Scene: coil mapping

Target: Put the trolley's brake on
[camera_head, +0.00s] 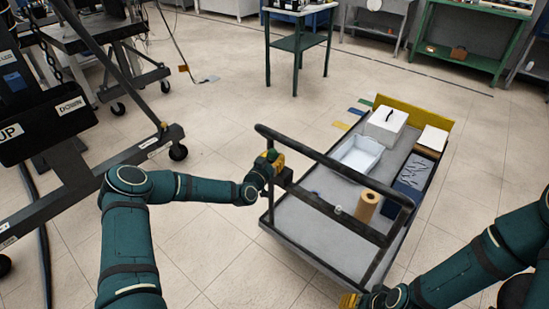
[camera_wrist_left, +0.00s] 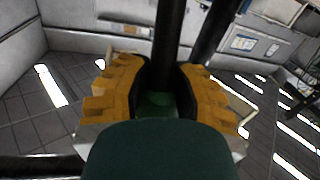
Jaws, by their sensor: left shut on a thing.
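The trolley (camera_head: 296,232) is a low grey platform cart with a black tubular handle (camera_head: 335,166) at its near end. No brake pedal or lever can be made out on it. My left gripper (camera_head: 272,164), with yellow-orange fingers, is shut on the left upright of the handle. In the left wrist view, its two fingers (camera_wrist_left: 160,88) stand either side of a black bar (camera_wrist_left: 168,42). My right gripper (camera_head: 350,300) is near the handle's lower right end, at the bottom edge of the head view. It is mostly cut off and its fingers are unclear.
On the trolley are a white box (camera_head: 386,124), a white tray (camera_head: 357,154), a brown roll (camera_head: 367,206) and a blue mat (camera_head: 412,178) with metal parts. A wheeled black hoist frame (camera_head: 85,180) stands at left. A green workbench (camera_head: 470,60) is at the back.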

